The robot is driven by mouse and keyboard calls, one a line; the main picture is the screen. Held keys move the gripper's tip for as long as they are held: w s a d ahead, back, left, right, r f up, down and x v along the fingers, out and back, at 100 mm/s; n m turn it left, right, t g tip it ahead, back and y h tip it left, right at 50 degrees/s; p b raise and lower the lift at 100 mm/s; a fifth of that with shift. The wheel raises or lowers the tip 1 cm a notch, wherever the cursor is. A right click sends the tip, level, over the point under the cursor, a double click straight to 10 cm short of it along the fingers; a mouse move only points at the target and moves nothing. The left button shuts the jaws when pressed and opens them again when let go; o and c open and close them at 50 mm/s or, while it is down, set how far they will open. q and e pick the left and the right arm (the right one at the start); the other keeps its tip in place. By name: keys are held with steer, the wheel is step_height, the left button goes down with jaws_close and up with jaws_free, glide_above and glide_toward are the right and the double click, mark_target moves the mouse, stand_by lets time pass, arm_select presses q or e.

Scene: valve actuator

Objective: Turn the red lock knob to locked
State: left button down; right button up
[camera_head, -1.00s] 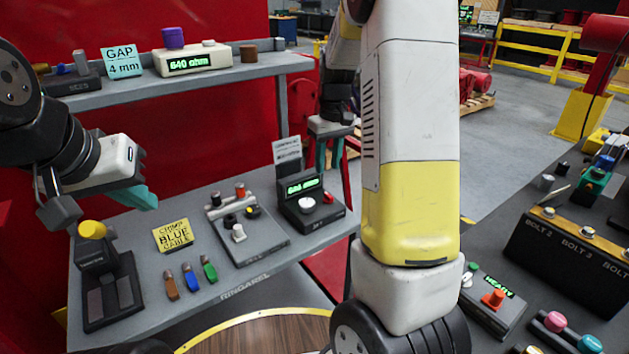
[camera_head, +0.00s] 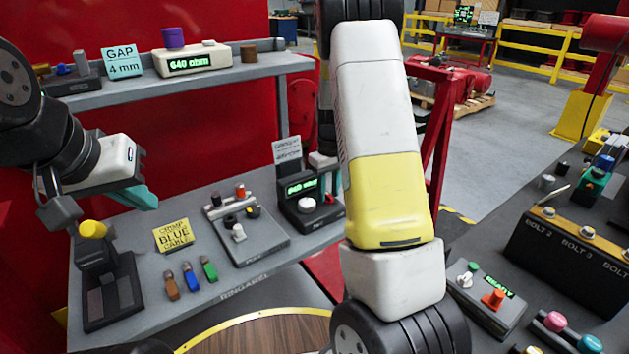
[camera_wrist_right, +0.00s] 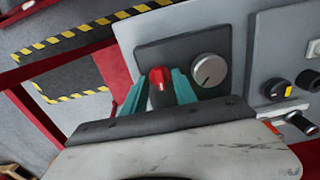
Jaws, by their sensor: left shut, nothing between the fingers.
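The red lock knob (camera_wrist_right: 160,79) sits on a dark panel beside a larger silver knob (camera_wrist_right: 208,70) in the right wrist view. A pale mark on it points towards the bottom of the picture. My right gripper (camera_wrist_right: 158,88) is open, with one teal finger on each side of the red knob. I cannot tell whether either finger touches it. In the head view the knob shows small and red (camera_head: 328,198) on the black box with a green display (camera_head: 302,187), and my right arm partly hides the gripper there. My left gripper (camera_head: 142,198) is shut and empty above the left bench.
A grey plate with knobs (camera_head: 246,238) lies left of the box. A shelf (camera_head: 200,82) runs behind. Another bench with devices (camera_head: 485,298) stands at the right.

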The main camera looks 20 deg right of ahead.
jaws_close()
steer(key=shift+m, duration=0.5)
steer(key=m, duration=0.2)
steer(key=shift+m, duration=0.4)
steer(key=m, duration=0.4)
steer(key=shift+m, duration=0.3)
steer(key=m, duration=0.4)
steer(key=shift+m, duration=2.1)
